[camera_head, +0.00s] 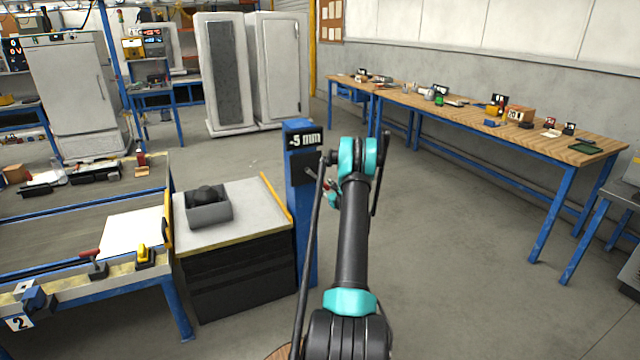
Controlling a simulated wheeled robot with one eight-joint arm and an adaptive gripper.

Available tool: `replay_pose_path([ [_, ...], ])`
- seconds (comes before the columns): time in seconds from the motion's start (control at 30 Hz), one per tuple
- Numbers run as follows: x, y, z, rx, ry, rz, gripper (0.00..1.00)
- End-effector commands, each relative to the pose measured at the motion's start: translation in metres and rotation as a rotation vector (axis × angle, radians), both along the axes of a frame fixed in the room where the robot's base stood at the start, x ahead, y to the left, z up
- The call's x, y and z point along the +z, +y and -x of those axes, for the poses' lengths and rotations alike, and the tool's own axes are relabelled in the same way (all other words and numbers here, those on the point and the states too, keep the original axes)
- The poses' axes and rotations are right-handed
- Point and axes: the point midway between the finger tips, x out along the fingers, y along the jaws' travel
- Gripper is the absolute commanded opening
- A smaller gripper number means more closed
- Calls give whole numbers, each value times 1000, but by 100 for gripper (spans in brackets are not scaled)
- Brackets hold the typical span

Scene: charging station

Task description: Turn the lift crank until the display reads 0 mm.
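The display (304,141) is a black panel with white characters at the top of a blue post (307,240). It appears to read -5 mm. A dark crank mount (298,178) sits on the post below the display. My gripper (326,185) is just right of the mount, at the end of my black and teal arm. It is small in view and partly covered by my arm, and a bit of red shows beside it. I cannot tell whether its fingers are open or touch the crank handle.
A drawer cabinet (240,285) with a grey bin (209,207) on it stands close left of the post. A blue-legged workbench (60,200) is farther left. A long wooden table (460,115) with several small items runs along the right wall. The floor (440,240) between is clear.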

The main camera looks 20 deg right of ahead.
Motion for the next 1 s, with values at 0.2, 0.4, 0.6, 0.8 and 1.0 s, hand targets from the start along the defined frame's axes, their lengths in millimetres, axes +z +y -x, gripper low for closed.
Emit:
replay_pose_path([
  [0.2, 0, -1, 0, -1, 0, 0, 43],
  [0.4, 0, -1, 0, -1, 0, 0, 33],
  [0.6, 0, -1, 0, -1, 0, 0, 8],
  [0.8, 0, 0, 0, -1, 0, 0, 0],
  [1.0, 0, -2, 0, -1, 0, -2, 0],
])
